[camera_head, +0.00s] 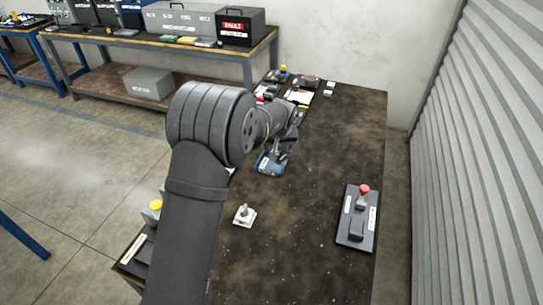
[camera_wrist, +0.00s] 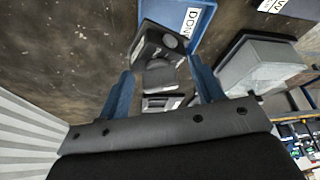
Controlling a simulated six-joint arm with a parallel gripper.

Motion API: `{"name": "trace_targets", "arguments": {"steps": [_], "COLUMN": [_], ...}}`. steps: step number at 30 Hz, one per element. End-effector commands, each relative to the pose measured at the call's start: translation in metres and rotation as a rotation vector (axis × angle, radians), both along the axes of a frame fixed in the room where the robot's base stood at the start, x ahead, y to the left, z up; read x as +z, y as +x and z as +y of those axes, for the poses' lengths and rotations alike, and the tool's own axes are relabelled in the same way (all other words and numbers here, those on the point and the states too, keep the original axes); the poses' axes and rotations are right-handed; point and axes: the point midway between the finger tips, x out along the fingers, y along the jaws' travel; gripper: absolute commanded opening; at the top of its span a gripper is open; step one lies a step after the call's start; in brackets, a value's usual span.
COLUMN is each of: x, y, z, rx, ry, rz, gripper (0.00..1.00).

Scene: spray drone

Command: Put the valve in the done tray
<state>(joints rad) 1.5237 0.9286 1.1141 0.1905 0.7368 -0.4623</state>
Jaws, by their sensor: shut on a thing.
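The valve (camera_wrist: 160,45) is a dark grey, blocky part with a round face, seen in the wrist view between the two blue fingers of my gripper (camera_wrist: 164,90). My gripper is shut on it. The blue done tray (camera_wrist: 200,25) is just beyond the valve, with its white label partly cut off. In the head view my gripper (camera_head: 282,150) is over or right beside the blue tray (camera_head: 268,166). The valve is hard to make out there, and I cannot tell its height above the tray.
A dark panel with a red button (camera_head: 358,218) lies at the right of the bench (camera_head: 310,220). A small white-based part (camera_head: 244,215) stands nearer the front. Several small items (camera_head: 300,90) crowd the far end. The middle of the bench is clear. A ribbed shutter (camera_head: 470,170) is at the right.

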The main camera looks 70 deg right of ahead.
Motion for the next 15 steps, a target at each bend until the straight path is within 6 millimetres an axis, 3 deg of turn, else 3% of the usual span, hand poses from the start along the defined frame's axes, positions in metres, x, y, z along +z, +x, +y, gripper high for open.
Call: {"name": "trace_targets", "arguments": {"steps": [6, 11, 15], "x": [-0.017, -0.026, -0.047], "y": [0.027, 0.029, 0.029], "z": [-0.011, -0.012, -0.012], "rx": [0.001, -0.001, 0.000], "ry": [-0.001, -0.001, 0.001], "rz": [0.000, -0.001, 0.000], "gripper": [0.31, 0.31, 0.31]}}
